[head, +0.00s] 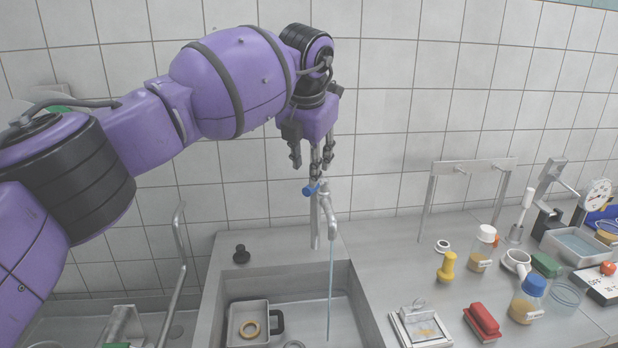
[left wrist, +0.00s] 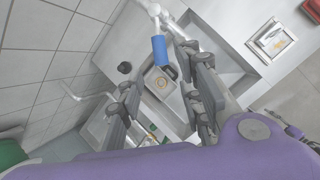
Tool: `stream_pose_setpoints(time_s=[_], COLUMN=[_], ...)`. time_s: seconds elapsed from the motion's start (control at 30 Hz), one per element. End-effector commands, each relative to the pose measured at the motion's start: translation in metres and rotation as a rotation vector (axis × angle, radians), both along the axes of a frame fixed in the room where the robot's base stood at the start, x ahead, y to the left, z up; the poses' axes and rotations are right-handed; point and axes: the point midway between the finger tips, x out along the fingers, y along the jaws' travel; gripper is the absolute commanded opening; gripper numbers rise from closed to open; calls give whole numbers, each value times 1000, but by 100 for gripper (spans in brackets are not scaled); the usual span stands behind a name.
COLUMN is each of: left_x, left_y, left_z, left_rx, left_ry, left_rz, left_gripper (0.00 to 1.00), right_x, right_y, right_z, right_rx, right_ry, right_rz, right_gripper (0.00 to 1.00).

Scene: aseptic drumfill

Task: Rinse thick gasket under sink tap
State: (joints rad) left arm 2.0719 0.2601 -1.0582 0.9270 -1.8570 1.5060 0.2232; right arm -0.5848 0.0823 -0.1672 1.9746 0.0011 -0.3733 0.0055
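My left gripper (head: 311,168) is open and empty just above the blue tap lever (head: 311,189). In the left wrist view the blue lever (left wrist: 160,50) shows between the spread fingers. The metal tap (head: 326,212) stands behind the sink (head: 358,312), and a thin water stream (head: 330,285) runs from its spout. A tan ring (head: 249,329) lies in a square metal pan with a dark handle (head: 278,321) in the sink. A grey ring (head: 294,345) is partly cut off at the bottom edge. I cannot tell which ring is the thick gasket.
A black knob-like piece (head: 241,254) stands on the sink's back ledge. A tiled wall is close behind.

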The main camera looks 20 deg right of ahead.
Motion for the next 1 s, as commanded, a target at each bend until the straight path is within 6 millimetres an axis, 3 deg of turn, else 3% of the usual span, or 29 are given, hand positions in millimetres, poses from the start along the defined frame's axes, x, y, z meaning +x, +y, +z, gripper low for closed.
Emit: stream_pose_setpoints(time_s=[0.1,0.33,1.0], left_x=[-9,-19,-21], left_y=[4,8,9], left_z=[23,46,49], left_rx=[0,-1,0], left_ry=[-3,0,0], left_rz=[0,1,1], left_gripper=[33,33,33], right_x=[0,0,1], right_y=[0,0,-1], right_z=[0,0,1], right_rx=[0,0,-1], right_ry=[0,0,-3], right_rz=[0,0,-1], right_gripper=[40,40,40])
